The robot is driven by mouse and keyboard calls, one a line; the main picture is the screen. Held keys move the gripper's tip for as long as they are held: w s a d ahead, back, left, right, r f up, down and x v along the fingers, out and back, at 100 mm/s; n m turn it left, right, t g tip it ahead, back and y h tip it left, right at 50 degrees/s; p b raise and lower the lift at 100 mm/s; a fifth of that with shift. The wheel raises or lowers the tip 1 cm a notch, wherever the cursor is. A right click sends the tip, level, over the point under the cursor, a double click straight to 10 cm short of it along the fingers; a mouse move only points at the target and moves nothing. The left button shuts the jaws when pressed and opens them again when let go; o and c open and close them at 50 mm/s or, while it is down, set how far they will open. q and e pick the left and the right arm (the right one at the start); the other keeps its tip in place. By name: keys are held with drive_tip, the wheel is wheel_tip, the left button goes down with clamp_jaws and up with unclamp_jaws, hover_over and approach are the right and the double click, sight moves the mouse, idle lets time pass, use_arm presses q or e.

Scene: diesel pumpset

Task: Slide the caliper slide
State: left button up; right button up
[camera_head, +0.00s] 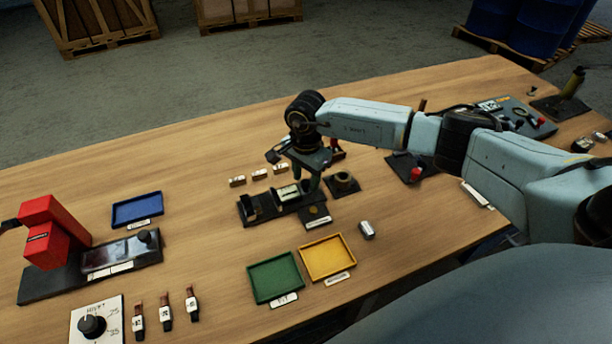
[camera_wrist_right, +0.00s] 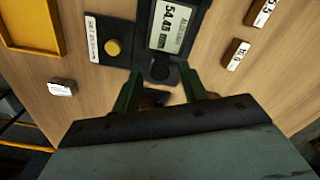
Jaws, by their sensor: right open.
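The caliper (camera_head: 250,208) is a dark bench device with a pale digital display, near the middle of the table. In the right wrist view its display (camera_wrist_right: 172,25) shows lit digits, with a round black knob (camera_wrist_right: 160,72) at its near end. I cannot tell for sure which part is the slide. My right gripper (camera_head: 307,178) is over the right end of the caliper. In the wrist view its two green fingers (camera_wrist_right: 161,76) are apart, one on each side of the knob; contact is not clear. My left gripper is not in view.
A dark plate with a yellow button (camera_head: 316,211) sits close in front, and a round black part (camera_head: 344,181) stands right. Several small labelled blocks (camera_head: 259,174) lie behind. Green (camera_head: 275,298) and yellow (camera_head: 329,278) trays and a metal cylinder (camera_head: 367,230) lie nearer.

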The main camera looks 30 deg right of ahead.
wheel_tip(320, 180, up, 13)
drive_tip(key=shift+r+b, duration=0.15)
drive_tip(key=shift+b, duration=0.2)
idle(0.5)
